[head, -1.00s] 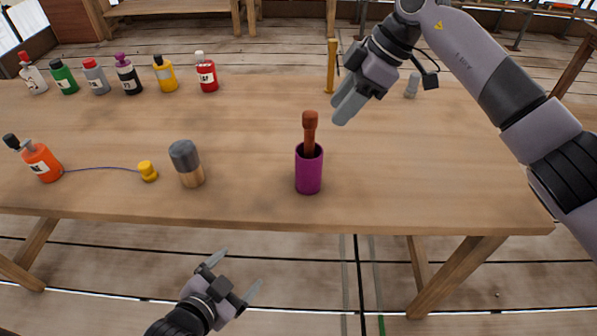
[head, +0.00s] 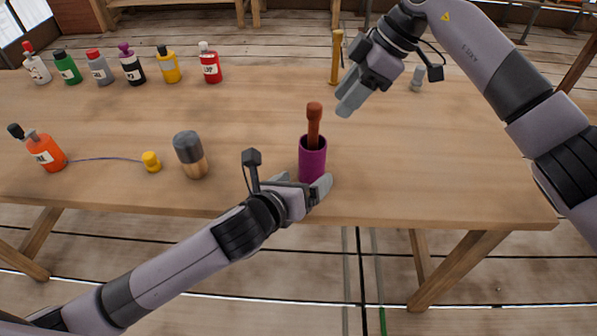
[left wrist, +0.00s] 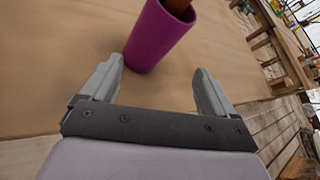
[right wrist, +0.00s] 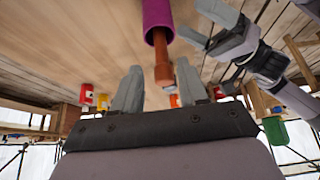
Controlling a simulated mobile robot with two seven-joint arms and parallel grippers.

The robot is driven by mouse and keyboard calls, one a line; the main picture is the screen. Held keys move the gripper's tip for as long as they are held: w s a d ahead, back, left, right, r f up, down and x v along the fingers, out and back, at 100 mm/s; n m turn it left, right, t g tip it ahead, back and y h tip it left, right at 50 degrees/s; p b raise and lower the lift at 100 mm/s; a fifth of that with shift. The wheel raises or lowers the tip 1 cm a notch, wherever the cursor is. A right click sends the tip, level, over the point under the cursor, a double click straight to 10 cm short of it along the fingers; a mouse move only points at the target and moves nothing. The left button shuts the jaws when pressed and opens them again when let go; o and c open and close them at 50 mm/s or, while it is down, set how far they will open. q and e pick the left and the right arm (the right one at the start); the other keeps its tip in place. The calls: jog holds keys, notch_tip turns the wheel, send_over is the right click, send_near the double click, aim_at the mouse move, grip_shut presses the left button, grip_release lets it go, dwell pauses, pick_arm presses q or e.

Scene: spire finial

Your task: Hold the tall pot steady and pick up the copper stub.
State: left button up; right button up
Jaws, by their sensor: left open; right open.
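The tall purple pot (head: 312,160) stands upright near the front edge of the table. The copper stub (head: 314,125) stands in it, its thick head above the rim and its lower end hidden inside. My left gripper (head: 306,186) is open at the near side of the pot; in the left wrist view the pot (left wrist: 158,38) is just beyond and between the fingertips (left wrist: 155,75). My right gripper (head: 348,95) is open, above and to the right of the stub; in the right wrist view the stub's head (right wrist: 163,75) is ahead of the fingers (right wrist: 160,82), and I see no contact.
A grey-and-wood cylinder (head: 190,155) and a yellow cap (head: 151,162) on a cord from an orange bottle (head: 46,152) are left of the pot. Several bottles stand along the back left. A wooden post (head: 336,58) and small grey piece (head: 417,78) are behind my right gripper.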

aim_at(307, 166)
pick_arm(q)
jog(key=w+m, duration=0.2)
jog(key=m, duration=0.1)
jog(key=shift+a+r+y, duration=0.2)
jog(key=shift+a+y, duration=0.1)
jog(key=shift+y, duration=0.1)
jog(key=shift+t, duration=0.3)
jog(key=shift+x, duration=3.5)
jog(key=shift+s, duration=0.1)
jog(key=c, duration=1.1)
jog(key=shift+c, duration=0.2)
